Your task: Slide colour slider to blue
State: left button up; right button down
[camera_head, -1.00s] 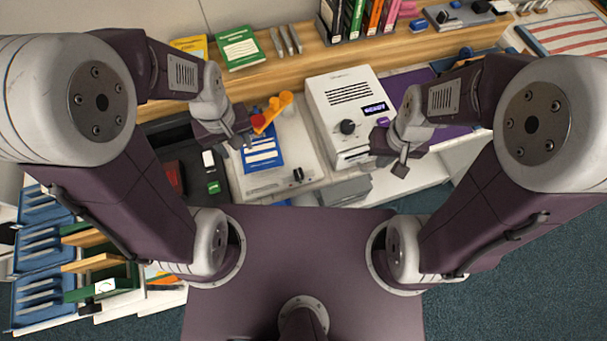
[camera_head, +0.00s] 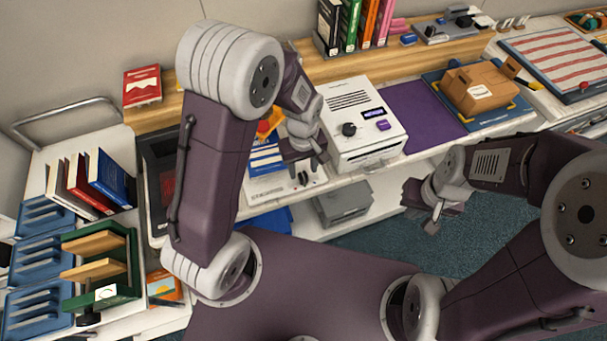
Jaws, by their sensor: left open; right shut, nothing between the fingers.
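The white panel (camera_head: 283,187) on the counter carries small dark knobs (camera_head: 304,178) near its front right edge, which look like the slider. My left gripper (camera_head: 306,172) is over this panel, right by the knobs, with its fingers pointing down and apart. I cannot tell whether it touches them. Any colour marks by the slider are too small to read, and my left arm hides part of the panel. My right gripper (camera_head: 432,222) is shut and empty, out over the floor in front of the counter.
A white device (camera_head: 361,150) with a black dial and a small display stands right beside my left gripper. A brown box (camera_head: 480,92) sits further right. A grey case (camera_head: 343,203) is on the shelf below.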

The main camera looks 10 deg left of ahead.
aim_at(303, 175)
pick_arm(q)
jog(key=f, duration=0.4)
jog(key=shift+w, duration=0.2)
jog(key=shift+r, duration=0.1)
jog(key=shift+s, duration=0.1)
grip_shut()
dwell(1.0)
